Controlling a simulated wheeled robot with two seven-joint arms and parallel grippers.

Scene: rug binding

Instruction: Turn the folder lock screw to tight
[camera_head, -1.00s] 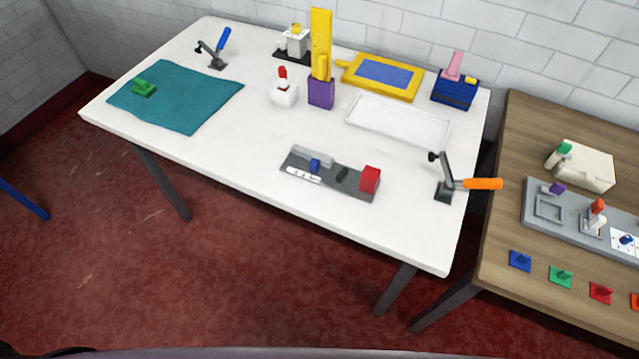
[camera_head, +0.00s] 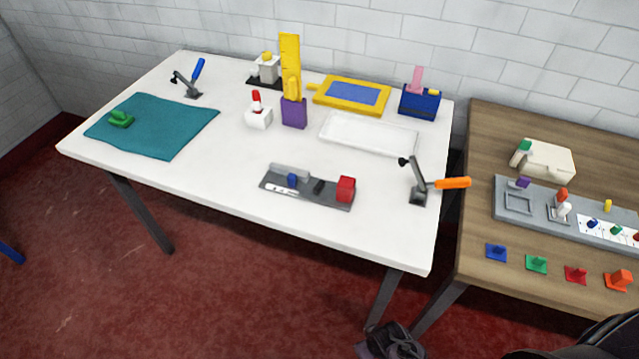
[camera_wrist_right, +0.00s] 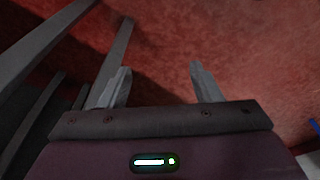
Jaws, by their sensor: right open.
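A dark grey fixture (camera_head: 325,196) lies near the front edge of the white table in the head view. It carries a blue knob (camera_head: 292,180), a small black part (camera_head: 318,186), a red block (camera_head: 345,189) and a white marked strip (camera_head: 285,190). The blue knob may be the folder lock screw; its setting is too small to read. My right gripper (camera_wrist_right: 160,85) is open and empty over the red floor in its wrist view. In the head view it shows low (camera_head: 393,342), in front of and below the white table. My left gripper is out of view.
An orange-handled clamp (camera_head: 420,190) stands right of the fixture. A white tray (camera_head: 369,134), purple block (camera_head: 294,112) and white-based red part (camera_head: 258,112) stand behind. A wooden table (camera_head: 470,240) with several small parts is at right. The white table's front strip is clear.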

